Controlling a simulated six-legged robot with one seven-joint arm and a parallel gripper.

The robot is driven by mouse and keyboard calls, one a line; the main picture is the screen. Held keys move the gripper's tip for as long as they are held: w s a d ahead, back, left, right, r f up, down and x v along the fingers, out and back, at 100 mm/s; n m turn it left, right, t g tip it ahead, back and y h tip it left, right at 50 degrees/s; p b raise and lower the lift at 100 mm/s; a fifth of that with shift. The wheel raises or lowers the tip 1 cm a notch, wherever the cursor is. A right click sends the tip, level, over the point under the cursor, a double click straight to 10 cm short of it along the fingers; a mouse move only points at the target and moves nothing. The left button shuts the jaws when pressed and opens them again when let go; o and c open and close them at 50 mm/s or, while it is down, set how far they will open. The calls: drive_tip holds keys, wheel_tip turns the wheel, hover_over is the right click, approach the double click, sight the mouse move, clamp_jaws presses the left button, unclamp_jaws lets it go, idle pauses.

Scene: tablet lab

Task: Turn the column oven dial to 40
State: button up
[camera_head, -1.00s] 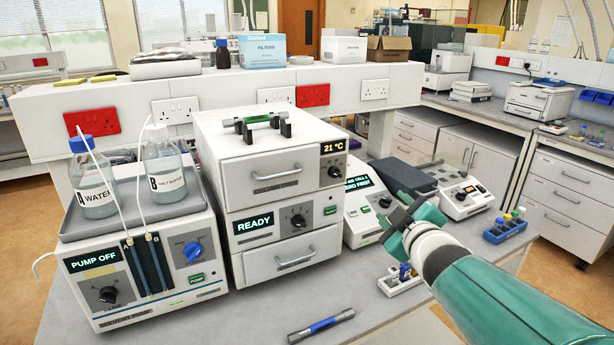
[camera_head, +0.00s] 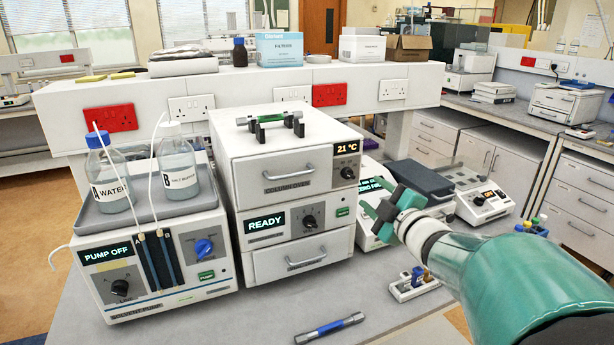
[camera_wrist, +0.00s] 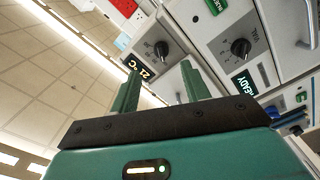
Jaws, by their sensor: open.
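The column oven (camera_head: 280,172) is the white top unit of the middle stack, with a drawer handle and a "21 °C" display (camera_head: 346,148). Its black dial (camera_head: 347,172) sits just below that display. The dial also shows in the wrist view (camera_wrist: 161,50), beside the tilted 21 °C display. My gripper (camera_head: 385,207) is open and empty, right of and lower than the dial in the head view, apart from it. In the wrist view my two green fingers (camera_wrist: 161,72) point toward the panel, with the dial beyond the gap between them.
Below the oven is a unit with a "READY" display (camera_head: 266,222) and its own dial (camera_head: 310,222). A pump (camera_head: 150,262) with two bottles stands left. A white instrument (camera_head: 372,230) is behind my gripper.

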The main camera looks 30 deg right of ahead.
sight(353, 177)
drive_tip(key=w, duration=0.8)
drive_tip(key=shift+w+d, duration=0.2)
drive_tip(key=c, duration=1)
